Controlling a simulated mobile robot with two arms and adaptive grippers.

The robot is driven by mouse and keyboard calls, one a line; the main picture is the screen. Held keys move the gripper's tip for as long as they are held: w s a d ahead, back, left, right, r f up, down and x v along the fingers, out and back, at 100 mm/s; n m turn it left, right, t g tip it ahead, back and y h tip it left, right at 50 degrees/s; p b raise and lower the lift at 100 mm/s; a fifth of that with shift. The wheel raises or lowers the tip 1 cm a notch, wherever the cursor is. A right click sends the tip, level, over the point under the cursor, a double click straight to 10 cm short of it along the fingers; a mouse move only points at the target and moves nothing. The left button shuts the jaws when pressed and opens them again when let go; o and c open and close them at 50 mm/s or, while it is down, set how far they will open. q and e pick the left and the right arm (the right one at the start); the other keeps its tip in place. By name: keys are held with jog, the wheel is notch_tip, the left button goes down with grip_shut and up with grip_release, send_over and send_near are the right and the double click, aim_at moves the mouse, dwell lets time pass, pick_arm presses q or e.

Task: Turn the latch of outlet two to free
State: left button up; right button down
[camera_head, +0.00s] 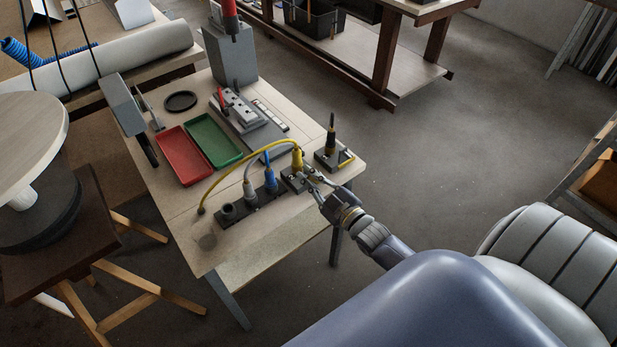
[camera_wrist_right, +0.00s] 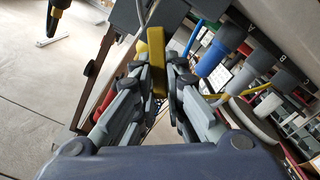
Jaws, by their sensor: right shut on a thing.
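A dark outlet strip (camera_head: 262,196) runs along the front of the workbench. A grey plug (camera_head: 249,189), a blue plug (camera_head: 269,180) and a yellow plug (camera_head: 297,160) stand upright along it; an open black socket (camera_head: 228,212) is at its left end. My right gripper (camera_head: 312,182) is at the right end, beside the yellow plug. In the right wrist view my gripper (camera_wrist_right: 164,84) is closed around a yellow bar (camera_wrist_right: 157,62), seemingly a latch handle. The blue plug (camera_wrist_right: 212,58) is right of it. Outlet numbers and the latch's marking are unreadable. My left gripper is out of view.
A red tray (camera_head: 184,156) and a green tray (camera_head: 214,140) lie behind the strip. A yellow cable (camera_head: 235,158) arches over it. A dark-handled tool (camera_head: 331,135) stands in a block right of the yellow plug. Bare bench (camera_head: 240,245) lies in front.

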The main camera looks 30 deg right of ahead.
jog(key=m, duration=0.2)
jog(key=d+m, duration=0.1)
jog(key=shift+r+m+p, duration=0.25)
jog(key=shift+m+p, duration=0.05)
jog(key=shift+w+d+m, duration=0.1)
jog(key=shift+d+m, duration=0.2)
jog(key=shift+m, duration=0.55)
jog(key=shift+d+m, duration=0.3)
jog(key=shift+m, duration=0.55)
jog(key=c, duration=1.6)
grip_release()
jog(key=shift+d+r, duration=0.1)
jog(key=shift+c, duration=0.2)
jog(key=s, duration=1.2)
jog(key=shift+d, duration=0.45)
